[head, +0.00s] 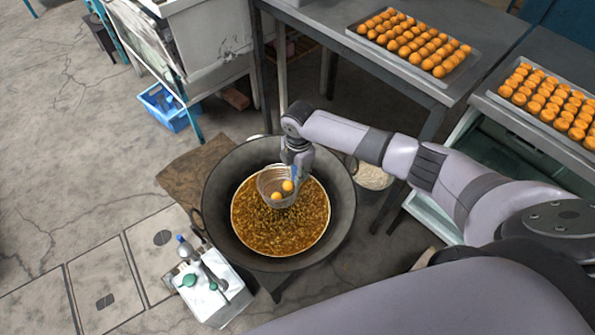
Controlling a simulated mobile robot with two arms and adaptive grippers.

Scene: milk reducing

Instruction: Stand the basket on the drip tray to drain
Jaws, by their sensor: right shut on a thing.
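A small wire basket (268,184) with a few orange balls (288,186) in it is over the wide dark wok (220,235) of brown, bubbling liquid (285,230). My right gripper (296,168) comes down from above and is shut on the basket at its upper right side. The gripper partly hides the basket's far rim. I cannot tell whether the basket's bottom touches the liquid. I cannot make out a drip tray for certain. My left gripper is not in view.
Trays of orange balls stand on the grey table (412,45) and on the counter (545,110) at right. A white stand (215,290) with bottles and tools is at the wok's lower left. A blue crate (167,108) lies on the floor, which is clear at left.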

